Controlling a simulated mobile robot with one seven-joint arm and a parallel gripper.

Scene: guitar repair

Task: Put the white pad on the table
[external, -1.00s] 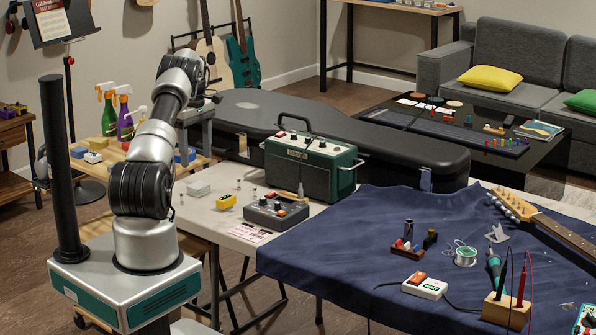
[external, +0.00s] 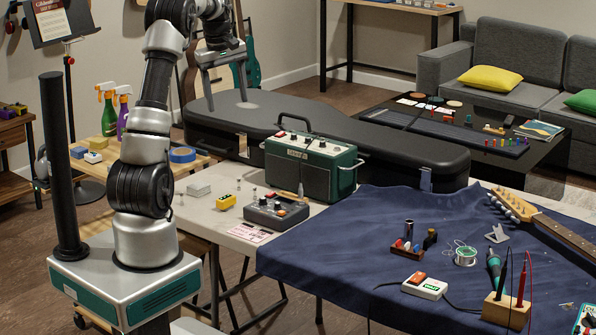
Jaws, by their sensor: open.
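A small white pad-like block (external: 92,157) lies on the wooden side table at the left, beside a blue and a yellow block. A pale grey-white block (external: 199,189) lies on the light table (external: 205,215), near its left end; I cannot tell for certain which of the two is the white pad. My gripper (external: 226,97) is raised high above the left end of the black guitar case, fingers pointing down and apart. Nothing shows between the fingers. It is well away from both blocks.
The wooden side table (external: 110,175) also bears spray bottles (external: 122,112) and a blue tape roll (external: 182,155).

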